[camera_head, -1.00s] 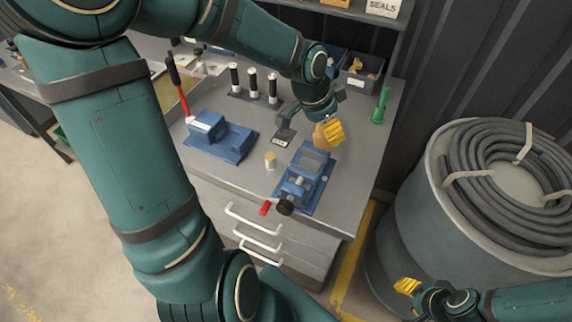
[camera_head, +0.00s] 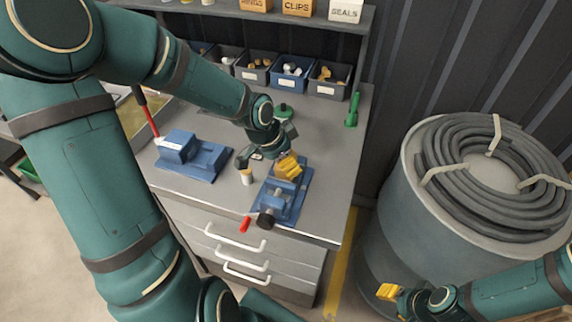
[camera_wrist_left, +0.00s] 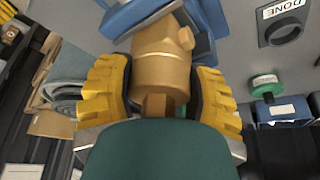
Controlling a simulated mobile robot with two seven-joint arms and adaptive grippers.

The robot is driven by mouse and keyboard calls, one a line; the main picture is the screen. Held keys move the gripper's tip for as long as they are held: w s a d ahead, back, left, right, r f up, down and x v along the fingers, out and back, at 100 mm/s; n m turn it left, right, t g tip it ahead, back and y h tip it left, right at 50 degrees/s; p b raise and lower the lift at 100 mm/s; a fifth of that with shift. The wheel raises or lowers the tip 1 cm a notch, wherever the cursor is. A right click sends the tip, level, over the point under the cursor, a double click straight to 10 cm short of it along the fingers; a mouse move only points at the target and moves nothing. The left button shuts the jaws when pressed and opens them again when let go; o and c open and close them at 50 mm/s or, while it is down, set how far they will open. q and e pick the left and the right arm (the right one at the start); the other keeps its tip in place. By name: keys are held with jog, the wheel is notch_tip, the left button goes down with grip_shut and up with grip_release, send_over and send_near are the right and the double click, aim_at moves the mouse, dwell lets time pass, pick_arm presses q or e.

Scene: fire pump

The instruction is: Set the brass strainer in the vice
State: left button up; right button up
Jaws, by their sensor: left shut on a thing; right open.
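My left gripper (camera_head: 288,167) has yellow fingers and is over the rear of the blue vice (camera_head: 297,197) on the bench. In the left wrist view it is shut on the brass strainer (camera_wrist_left: 160,62), a stepped brass cylinder with a small side stub. Its far end is close to blue vice parts (camera_wrist_left: 208,18); I cannot tell whether it sits between the jaws. The fingers hide most of the strainer in the head view. The vice has a black knob and red handle (camera_head: 245,224) at its front. My right gripper (camera_head: 388,292) is open and empty, low beside the drum.
A blue block-shaped device (camera_head: 190,155) stands left of the vice, with a small pale cylinder (camera_head: 246,177) between them. A green upright tool (camera_head: 352,110) and several parts bins (camera_head: 328,82) stand behind. A drum with coiled hose (camera_head: 410,190) is at the right.

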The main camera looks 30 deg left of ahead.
pick_arm(q)
jog(key=shift+f, duration=0.5)
jog(key=shift+f, duration=0.1)
jog(key=o, duration=1.3)
jog(key=p+v, duration=0.5)
jog(key=v, duration=0.7)
jog(key=shift+a, duration=0.1)
